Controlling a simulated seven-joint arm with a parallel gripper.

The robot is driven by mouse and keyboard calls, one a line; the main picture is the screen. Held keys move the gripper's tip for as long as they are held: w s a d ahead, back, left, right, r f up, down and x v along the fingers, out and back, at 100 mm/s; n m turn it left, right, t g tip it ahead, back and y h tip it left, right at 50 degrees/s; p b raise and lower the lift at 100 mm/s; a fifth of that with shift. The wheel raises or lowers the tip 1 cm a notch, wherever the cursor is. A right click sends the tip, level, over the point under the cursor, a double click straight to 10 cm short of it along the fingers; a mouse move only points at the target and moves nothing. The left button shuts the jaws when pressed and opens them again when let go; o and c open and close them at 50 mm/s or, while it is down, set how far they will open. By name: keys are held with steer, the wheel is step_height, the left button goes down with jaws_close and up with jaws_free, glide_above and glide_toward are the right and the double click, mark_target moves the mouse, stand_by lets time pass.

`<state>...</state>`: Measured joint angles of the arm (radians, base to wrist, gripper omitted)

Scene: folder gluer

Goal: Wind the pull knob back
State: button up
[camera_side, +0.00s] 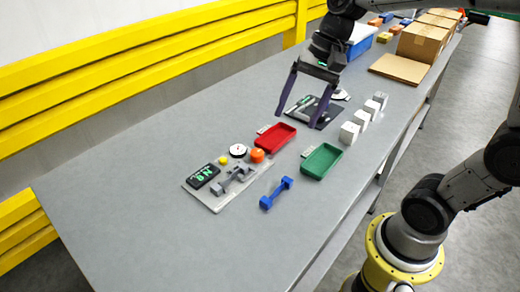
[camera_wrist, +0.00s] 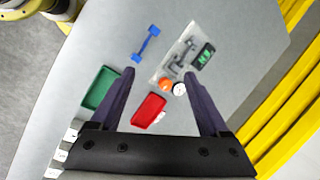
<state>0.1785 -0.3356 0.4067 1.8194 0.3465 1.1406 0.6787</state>
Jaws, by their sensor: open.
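A grey plate (camera_side: 208,202) lies on the table in the side view. It carries an orange knob (camera_side: 257,155), a small yellow knob (camera_side: 223,160), a white round dial (camera_side: 238,150), a dark display with green characters (camera_side: 203,176) and a grey bracket (camera_side: 234,179). Which knob is the pull knob I cannot tell. In the wrist view the orange knob (camera_wrist: 165,84) sits beside the dial (camera_wrist: 180,89), between and beyond my fingertips. My gripper (camera_side: 296,120) is open and empty above the table, behind the red tray and apart from the plate; it also shows in the wrist view (camera_wrist: 160,73).
A red tray (camera_side: 275,137) lies between my gripper and the plate. A green tray (camera_side: 321,162) and a blue dumbbell-shaped part (camera_side: 276,193) lie nearer the front edge. Several white blocks (camera_side: 349,133) stand at right. Yellow rails (camera_side: 150,60) run behind. The table's left end is clear.

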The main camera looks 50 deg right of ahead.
steer(key=w+d+f+g+h, duration=0.1)
steer(key=w+d+f+h, duration=0.2)
steer(key=w, duration=0.6)
steer(key=n+g, duration=0.1)
glide_above(257, 152)
step_height(257, 152, down, 5)
step_height(257, 152, down, 12)
steer(key=shift+a+f, duration=0.1)
steer(key=shift+f, duration=0.15)
jaws_close()
